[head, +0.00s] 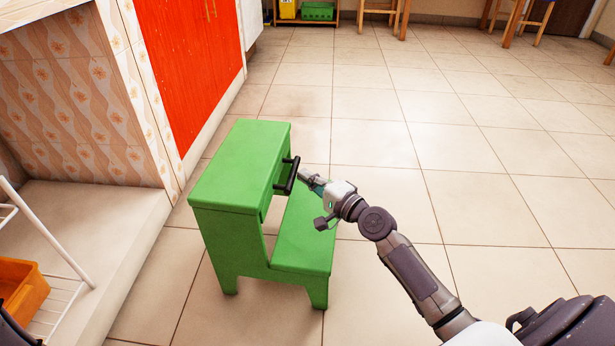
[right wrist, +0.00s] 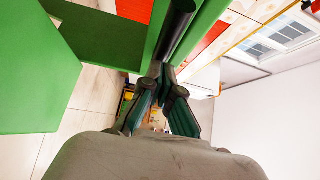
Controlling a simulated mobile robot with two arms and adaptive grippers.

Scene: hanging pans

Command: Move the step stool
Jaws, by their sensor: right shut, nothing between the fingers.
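The green two-step stool (head: 238,165) stands upright on the tiled floor, beside the counter. A black bar handle (head: 291,176) is fixed to the side of its upper step, above the lower step. My right gripper (head: 304,177) comes in from the right, above the lower step, with its tips at the handle. In the right wrist view, the gripper (right wrist: 164,72) is shut and empty, tips together just below the end of the black handle (right wrist: 177,28). I cannot tell whether they touch it. The green stool (right wrist: 40,95) fills the left side there. My left gripper is not in view.
A tiled counter (head: 75,100) with a red cabinet door (head: 192,70) stands on the left. A white rack (head: 65,300) with an orange bin (head: 20,288) is at the lower left. Wooden stool legs (head: 385,14) stand at the back. The floor (head: 480,200) to the right is clear.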

